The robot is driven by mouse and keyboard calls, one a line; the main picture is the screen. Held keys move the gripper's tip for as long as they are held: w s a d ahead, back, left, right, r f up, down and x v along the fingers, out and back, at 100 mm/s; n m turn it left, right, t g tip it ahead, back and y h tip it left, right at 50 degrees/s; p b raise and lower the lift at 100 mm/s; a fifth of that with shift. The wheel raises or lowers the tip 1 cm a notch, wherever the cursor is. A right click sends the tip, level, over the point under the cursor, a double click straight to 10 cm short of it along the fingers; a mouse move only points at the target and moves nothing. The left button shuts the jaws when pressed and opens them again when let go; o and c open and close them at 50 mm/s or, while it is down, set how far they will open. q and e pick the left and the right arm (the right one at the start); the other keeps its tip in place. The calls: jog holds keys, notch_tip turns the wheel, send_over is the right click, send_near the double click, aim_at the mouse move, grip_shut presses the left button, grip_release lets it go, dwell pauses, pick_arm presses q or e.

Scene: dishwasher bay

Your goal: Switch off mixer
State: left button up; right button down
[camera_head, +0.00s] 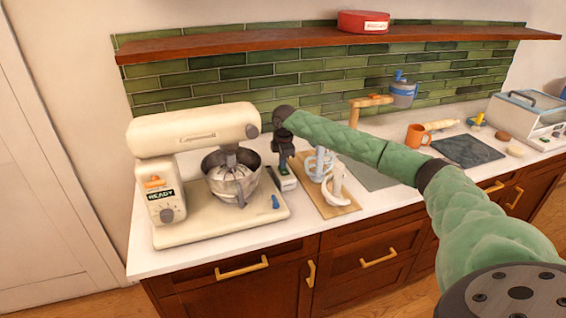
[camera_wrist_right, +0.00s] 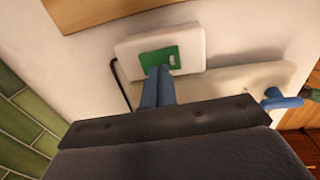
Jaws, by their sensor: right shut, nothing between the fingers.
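The cream stand mixer (camera_head: 195,128) stands at the left of the counter. Its head is down over a metal bowl (camera_head: 232,178). Its column has a panel reading READY (camera_head: 160,194), an orange piece above it and a grey knob (camera_head: 171,215) below. A blue lever (camera_head: 276,202) sits at the base's right front corner; it also shows in the right wrist view (camera_wrist_right: 281,101). My right gripper (camera_head: 284,169) points down just right of the bowl. Its blue fingers (camera_wrist_right: 159,72) are shut and empty, their tips over or against a white box's green panel (camera_wrist_right: 160,56); contact is unclear.
The white box (camera_head: 287,183) stands beside the mixer base. A wooden board (camera_head: 334,205) with whitish attachments lies to its right. An orange mug (camera_head: 417,135) and a dark slab (camera_head: 468,151) are farther right. A wooden shelf (camera_head: 230,43) runs above. My right arm spans the counter.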

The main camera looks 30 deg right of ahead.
jog(key=shift+s+r+p, duration=0.2)
jog(key=shift+r+p, duration=0.4)
jog(key=shift+r, duration=0.3)
pick_arm(q)
jog(key=shift+s+a+f+p, duration=0.75)
jog(key=shift+s+f, duration=0.75)
jog(key=shift+s, duration=1.35)
pick_arm(e)
jog(key=shift+r, duration=0.75)
jog(key=shift+s+r+b, duration=0.1)
jog(key=shift+r+b, duration=0.05)
jog(key=shift+b, duration=0.15)
jog(key=shift+r+b, duration=0.65)
jog(key=shift+r, duration=0.75)
notch_tip(320, 180, up, 5)
jog(key=b, duration=0.2)
send_over(283, 171)
jog(key=s, duration=0.1)
pick_arm(q)
jog(key=w+d+r, duration=0.3)
jog(key=w+r, duration=0.2)
jog(key=w, duration=0.1)
jog(key=shift+w, duration=0.15)
pick_arm(e)
jog(key=shift+s+a+r, duration=0.1)
jog(key=shift+s+r, duration=0.05)
jog(key=shift+r, duration=0.7)
